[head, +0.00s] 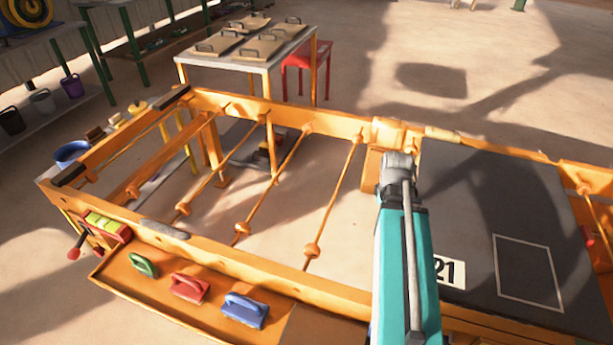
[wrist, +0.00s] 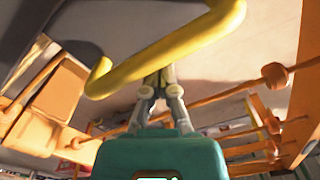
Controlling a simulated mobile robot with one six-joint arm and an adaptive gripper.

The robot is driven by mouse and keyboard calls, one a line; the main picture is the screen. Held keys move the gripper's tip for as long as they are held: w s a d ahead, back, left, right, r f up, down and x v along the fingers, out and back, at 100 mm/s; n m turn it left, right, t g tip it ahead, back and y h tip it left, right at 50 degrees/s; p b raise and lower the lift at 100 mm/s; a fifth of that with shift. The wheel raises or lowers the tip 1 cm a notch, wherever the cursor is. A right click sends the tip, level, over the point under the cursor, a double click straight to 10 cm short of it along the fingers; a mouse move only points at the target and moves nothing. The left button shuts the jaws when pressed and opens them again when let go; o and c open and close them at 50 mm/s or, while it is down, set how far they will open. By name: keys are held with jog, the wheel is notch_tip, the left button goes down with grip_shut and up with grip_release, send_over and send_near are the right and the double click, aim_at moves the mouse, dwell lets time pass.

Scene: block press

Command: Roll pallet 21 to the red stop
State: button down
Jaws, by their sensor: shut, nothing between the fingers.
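Pallet 21 (head: 480,190) is a dark, flat board on the right of the orange roller frame in the head view. It bears a white "21" label (head: 447,271) and a white outlined rectangle. A small red piece (head: 588,238) shows at its right edge; I cannot tell if it is the red stop. My gripper (wrist: 157,80) is shut and empty in the wrist view. A thick yellow bar (wrist: 165,48) crosses in front of its fingertips; I cannot tell whether they touch. In the head view my teal arm covers the pallet's left edge, and the fingers are hidden.
The orange frame (head: 250,270) has open gaps between its thin rollers left of the pallet. A red-knobbed lever (head: 73,253) stands at its left corner. Green, red and blue handled blocks (head: 245,310) lie on the front shelf. A table with trays (head: 255,45) stands behind.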

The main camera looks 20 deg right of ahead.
jog(key=shift+s+d, duration=0.4)
jog(key=shift+d, duration=0.15)
jog(key=shift+w+a, duration=0.1)
jog(key=shift+a, duration=0.05)
jog(key=shift+w+a, duration=0.55)
jog(key=shift+a, duration=0.1)
jog(key=shift+r, duration=0.1)
notch_tip(320, 180, up, 10)
jog(key=p, duration=1)
dwell(0.4)
